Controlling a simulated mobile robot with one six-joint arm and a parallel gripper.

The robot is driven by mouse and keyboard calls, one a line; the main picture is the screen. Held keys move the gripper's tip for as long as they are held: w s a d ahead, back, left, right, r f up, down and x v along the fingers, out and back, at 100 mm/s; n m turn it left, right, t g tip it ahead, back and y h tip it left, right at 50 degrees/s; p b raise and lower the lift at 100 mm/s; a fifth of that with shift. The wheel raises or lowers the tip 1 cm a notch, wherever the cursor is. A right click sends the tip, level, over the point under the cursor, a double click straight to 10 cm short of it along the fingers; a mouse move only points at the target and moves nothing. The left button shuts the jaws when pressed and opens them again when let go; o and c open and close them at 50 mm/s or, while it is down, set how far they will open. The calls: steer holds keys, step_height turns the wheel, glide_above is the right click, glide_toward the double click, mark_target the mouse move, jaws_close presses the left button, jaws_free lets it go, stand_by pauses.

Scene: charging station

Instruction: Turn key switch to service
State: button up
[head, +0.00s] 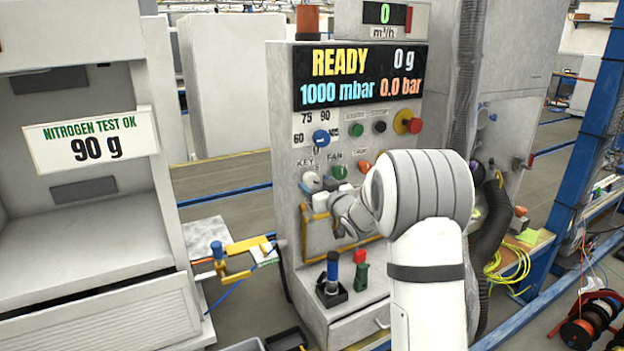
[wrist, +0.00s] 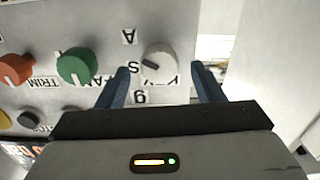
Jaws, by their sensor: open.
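The key switch is a round white knob (wrist: 160,62) on the grey panel, beside an upside-down KEY label in the wrist view. Its dark mark lies on its left side, roughly toward the letter S (wrist: 133,68). An A (wrist: 129,37) and another mark, hard to read, stand near it. My gripper (wrist: 160,69) is open, one blue finger on each side of the knob, with visible gaps; I cannot tell the depth left. In the head view the knob (head: 311,181) shows at the panel's left, with my gripper (head: 321,197) just below it.
A green FAN knob (wrist: 77,65) and an orange TRIM knob (wrist: 15,69) sit left of the key in the wrist view. In the head view a blue knob (head: 321,138) is above. The display (head: 360,77) reads READY. A black-handled tool (head: 332,275) stands on the ledge below.

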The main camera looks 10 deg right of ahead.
mark_target(313, 181)
steer(key=shift+x, duration=1.9)
steer(key=c, duration=1)
steer(key=shift+o, duration=0.2)
